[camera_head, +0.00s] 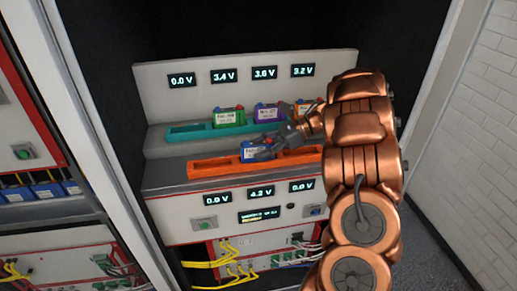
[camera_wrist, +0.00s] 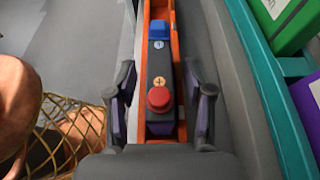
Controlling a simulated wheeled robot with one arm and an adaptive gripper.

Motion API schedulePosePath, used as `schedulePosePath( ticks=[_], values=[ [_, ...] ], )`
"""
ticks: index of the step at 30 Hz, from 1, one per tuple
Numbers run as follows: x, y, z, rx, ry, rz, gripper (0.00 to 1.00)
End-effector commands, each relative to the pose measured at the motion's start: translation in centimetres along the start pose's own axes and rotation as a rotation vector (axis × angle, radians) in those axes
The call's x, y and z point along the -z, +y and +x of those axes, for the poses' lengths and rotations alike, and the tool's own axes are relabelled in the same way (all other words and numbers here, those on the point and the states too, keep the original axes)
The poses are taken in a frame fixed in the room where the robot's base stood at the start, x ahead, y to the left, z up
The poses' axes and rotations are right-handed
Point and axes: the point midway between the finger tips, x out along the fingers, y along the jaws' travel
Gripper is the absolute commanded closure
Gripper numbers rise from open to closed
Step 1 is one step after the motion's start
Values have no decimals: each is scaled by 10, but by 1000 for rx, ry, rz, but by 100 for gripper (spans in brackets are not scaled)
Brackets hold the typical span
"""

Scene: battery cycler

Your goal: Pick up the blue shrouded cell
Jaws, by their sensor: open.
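The blue shrouded cell (camera_head: 249,148) sits upright in the orange tray (camera_head: 209,171) on the lower step. In the wrist view, I look down on the cell's dark top (camera_wrist: 161,68), with a red terminal marked plus and a blue terminal marked minus. My gripper (camera_wrist: 162,105) is open, with one finger on each side of the cell near its red end; gaps show between the fingers and the cell. In the head view my gripper (camera_head: 272,147) is at the cell and partly covers it.
Behind, a teal tray (camera_head: 186,133) holds a green cell (camera_head: 229,118) and a purple cell (camera_head: 266,115); an orange cell (camera_head: 301,106) is partly behind my arm. Voltage displays line the panels, and the middle lower one (camera_head: 260,191) reads 4.2 V. Yellow cables (camera_head: 229,263) hang below.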

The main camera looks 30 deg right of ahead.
Motion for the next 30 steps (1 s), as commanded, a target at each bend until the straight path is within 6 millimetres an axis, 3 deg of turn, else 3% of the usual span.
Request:
schedulePosePath(
  ticks=[11, 26, 30],
  values=[
    [1, 0, 10, 1, 1, 2, 48],
    [1, 0, 9, 1, 1, 2, 99],
    [1, 0, 9, 1, 1, 2, 100]
  ],
)
